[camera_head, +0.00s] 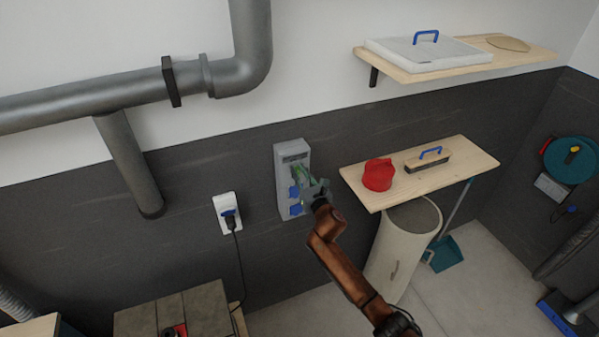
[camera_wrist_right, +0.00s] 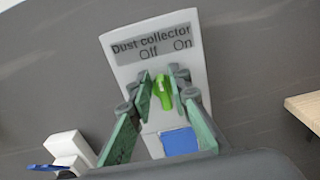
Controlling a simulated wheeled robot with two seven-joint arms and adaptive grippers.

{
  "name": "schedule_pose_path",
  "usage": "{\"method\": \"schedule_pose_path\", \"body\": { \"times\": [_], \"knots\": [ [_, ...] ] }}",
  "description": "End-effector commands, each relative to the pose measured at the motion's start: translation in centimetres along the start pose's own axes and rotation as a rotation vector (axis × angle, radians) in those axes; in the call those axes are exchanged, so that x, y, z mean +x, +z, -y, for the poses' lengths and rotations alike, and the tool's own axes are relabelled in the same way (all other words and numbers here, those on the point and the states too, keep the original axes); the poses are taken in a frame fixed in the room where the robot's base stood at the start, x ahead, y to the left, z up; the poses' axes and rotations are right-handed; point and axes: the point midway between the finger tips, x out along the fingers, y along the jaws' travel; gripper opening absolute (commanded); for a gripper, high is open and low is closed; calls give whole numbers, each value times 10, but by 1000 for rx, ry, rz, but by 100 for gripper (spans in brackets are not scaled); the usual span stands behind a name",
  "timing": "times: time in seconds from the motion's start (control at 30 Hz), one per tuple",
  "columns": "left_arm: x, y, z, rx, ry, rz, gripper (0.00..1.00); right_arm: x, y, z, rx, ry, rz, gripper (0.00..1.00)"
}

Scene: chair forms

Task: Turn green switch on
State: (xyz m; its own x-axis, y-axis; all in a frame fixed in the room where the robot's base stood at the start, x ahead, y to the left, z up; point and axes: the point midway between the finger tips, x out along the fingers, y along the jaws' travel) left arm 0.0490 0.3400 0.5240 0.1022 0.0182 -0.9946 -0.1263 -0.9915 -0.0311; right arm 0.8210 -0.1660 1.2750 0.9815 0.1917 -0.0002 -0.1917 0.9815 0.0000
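A grey wall box (camera_head: 291,152) labelled "Dust collector" hangs on the dark wall; its face also shows in the right wrist view (camera_wrist_right: 126,66). The words "Off" at left and "On" at right are printed above a green switch (camera_wrist_right: 163,92). The switch knob points roughly upward, nearer "Off" than "On". My right gripper (camera_head: 304,176) is at the box. In the wrist view its green fingers (camera_wrist_right: 163,88) stand on both sides of the knob with small gaps, so it looks open around it. In the head view the gripper hides the switch. My left gripper is not in view.
Blue socket covers (camera_head: 295,209) sit low on the box. A white outlet (camera_head: 227,213) with a plugged cable is to its left. A wooden shelf (camera_head: 440,180) with a red item (camera_head: 378,175) and a brush (camera_head: 428,160) is close at right, above a pale bin (camera_head: 402,250).

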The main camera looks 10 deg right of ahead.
Motion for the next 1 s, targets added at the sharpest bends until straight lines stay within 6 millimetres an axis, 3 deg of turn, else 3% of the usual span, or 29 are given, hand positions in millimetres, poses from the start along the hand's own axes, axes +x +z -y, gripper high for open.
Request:
{"method": "schedule_pose_path", "body": {
  "times": [0.2,0.67,1.0],
  "knots": [
    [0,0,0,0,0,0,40,0,0,0,0,0,0,0],
    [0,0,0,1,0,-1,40,0,0,1,26,0,0,0],
    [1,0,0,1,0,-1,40,0,0,5,223,0,1,0]
  ]
}}
